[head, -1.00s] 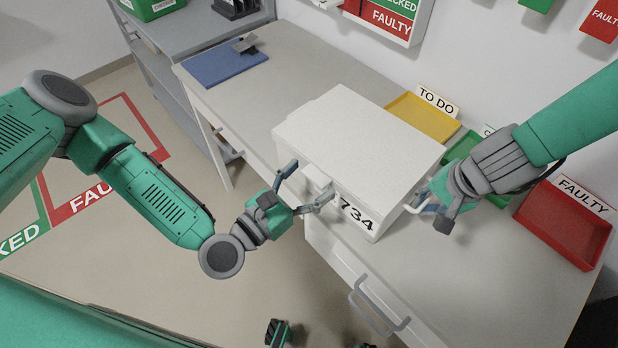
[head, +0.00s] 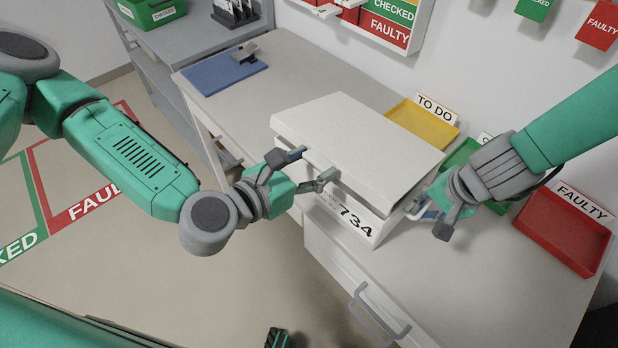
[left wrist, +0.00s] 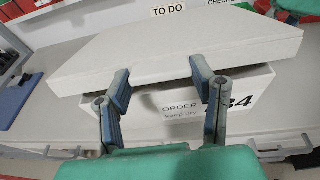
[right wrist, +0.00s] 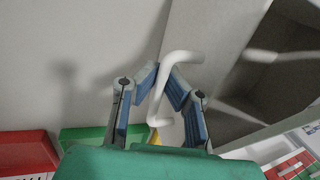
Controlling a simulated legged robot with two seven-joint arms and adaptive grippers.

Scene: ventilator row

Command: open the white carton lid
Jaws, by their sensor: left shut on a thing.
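The white carton (head: 345,212), marked 734, stands on the bench. Its white lid (head: 355,145) is tilted up at the front, with a gap above the carton's front wall. My left gripper (head: 312,170) is at the lid's front edge and shut on it; in the left wrist view its fingers (left wrist: 160,85) stand apart at the edge of the lid (left wrist: 170,50), the gripped part partly hidden. My right gripper (head: 425,212) is at the carton's right side. In the right wrist view its fingers (right wrist: 163,85) are apart, with a white handle (right wrist: 176,62) between them.
A yellow tray (head: 422,123), a green tray (head: 462,153) and a red tray (head: 560,230) stand behind and right of the carton. A blue mat (head: 222,72) lies at the far left of the bench. The front right bench top is clear.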

